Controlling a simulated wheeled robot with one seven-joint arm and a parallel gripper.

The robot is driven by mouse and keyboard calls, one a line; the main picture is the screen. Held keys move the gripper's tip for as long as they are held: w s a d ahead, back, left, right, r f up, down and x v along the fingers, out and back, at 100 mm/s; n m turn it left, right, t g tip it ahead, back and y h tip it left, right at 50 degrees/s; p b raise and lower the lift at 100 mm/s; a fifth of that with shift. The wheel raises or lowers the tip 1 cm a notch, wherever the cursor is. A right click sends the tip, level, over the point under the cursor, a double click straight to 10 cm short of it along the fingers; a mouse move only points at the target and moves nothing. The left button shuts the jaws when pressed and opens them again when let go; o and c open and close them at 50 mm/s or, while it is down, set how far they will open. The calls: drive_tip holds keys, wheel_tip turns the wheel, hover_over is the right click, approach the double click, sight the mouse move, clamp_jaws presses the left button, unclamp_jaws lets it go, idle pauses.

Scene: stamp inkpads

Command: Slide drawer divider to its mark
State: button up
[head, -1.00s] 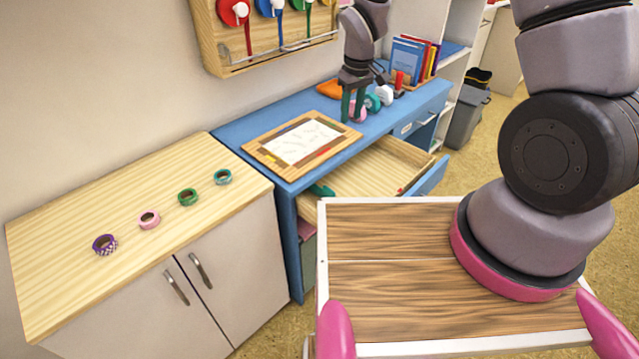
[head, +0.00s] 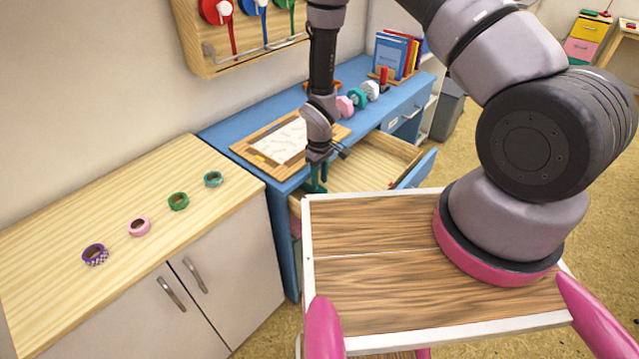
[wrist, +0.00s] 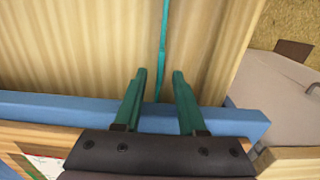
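The open drawer (head: 365,168) of the blue desk has a pale wooden bottom. A thin teal divider (wrist: 163,45) runs across it in the wrist view. My gripper (head: 316,188) is over the drawer's left end in the head view and hides the divider there. In the wrist view my gripper (wrist: 160,75) has its teal fingers apart, with the divider's near end between them and gaps on both sides. A small red spot (head: 391,185) on the drawer's right part may be the mark; I cannot tell for sure.
The blue desk (head: 225,135) carries a wooden-framed paper board (head: 285,143), several stampers and a book rack (head: 395,58). A wooden cabinet (head: 60,225) with several tape rolls stands left. My wood-topped base is in front of the drawer.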

drive_tip(key=shift+f, duration=0.95)
clamp_jaws()
drive_tip(key=shift+w, duration=0.1)
idle(0.7)
